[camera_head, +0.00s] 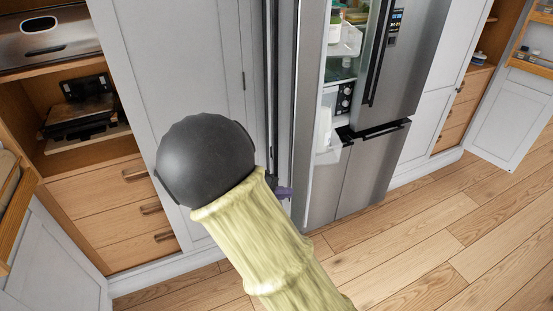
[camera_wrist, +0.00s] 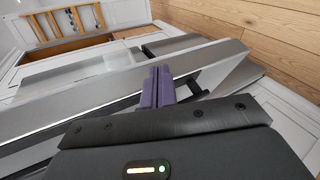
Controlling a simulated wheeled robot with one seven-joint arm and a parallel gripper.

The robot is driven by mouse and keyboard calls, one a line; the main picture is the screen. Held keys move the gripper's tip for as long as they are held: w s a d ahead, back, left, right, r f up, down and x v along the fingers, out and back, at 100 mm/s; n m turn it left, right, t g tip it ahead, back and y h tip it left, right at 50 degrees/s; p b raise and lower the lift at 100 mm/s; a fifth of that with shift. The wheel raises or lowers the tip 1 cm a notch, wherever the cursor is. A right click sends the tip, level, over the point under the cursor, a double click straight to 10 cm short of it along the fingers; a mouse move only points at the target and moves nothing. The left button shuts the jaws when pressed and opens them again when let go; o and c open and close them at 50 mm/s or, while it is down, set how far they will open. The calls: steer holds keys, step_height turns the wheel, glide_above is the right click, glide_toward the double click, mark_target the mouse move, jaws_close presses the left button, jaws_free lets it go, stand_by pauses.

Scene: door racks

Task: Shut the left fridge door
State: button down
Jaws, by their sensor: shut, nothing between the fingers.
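The left fridge door (camera_head: 310,110) stands open in the head view, swung out to the left and seen nearly edge-on. Shelves and bins of the lit interior (camera_head: 340,95) show to its right. The long grey edge of the door (camera_wrist: 95,95) runs diagonally behind the fingers. I cannot tell whether they touch it. A dark handle bar (camera_wrist: 205,80) lies just right of them.
The right fridge door (camera_head: 410,60) and the lower drawer fronts (camera_head: 365,170) are at the right. Tall white cabinets (camera_head: 175,60) stand left of the fridge. Wooden drawers (camera_head: 120,205) are further left. Clear wood floor (camera_head: 440,240) lies in front and right.

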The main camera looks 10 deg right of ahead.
steer(key=w+a+r+n+t, duration=0.1)
steer(key=w+a+t, duration=0.2)
steer(key=a, duration=0.2)
steer(key=w+a+r+n+t+h+b, duration=0.1)
steer(key=w+a+r+t, duration=0.1)
steer(key=w+a+t, duration=0.1)
steer(key=a+t, duration=0.1)
steer(key=a, duration=0.1)
steer(key=shift+a+n+h, duration=0.3)
steer(key=shift+a, duration=0.1)
steer(key=shift+r, duration=0.15)
steer(key=p, duration=0.4)
glide_toward(285, 146)
steer(key=x, duration=0.2)
steer(key=r+x, duration=0.1)
steer(key=x, duration=0.1)
steer(key=shift+w, duration=0.1)
steer(key=shift+d+f, duration=0.1)
steer(key=shift+d, duration=0.5)
steer(key=shift+w+f, duration=0.1)
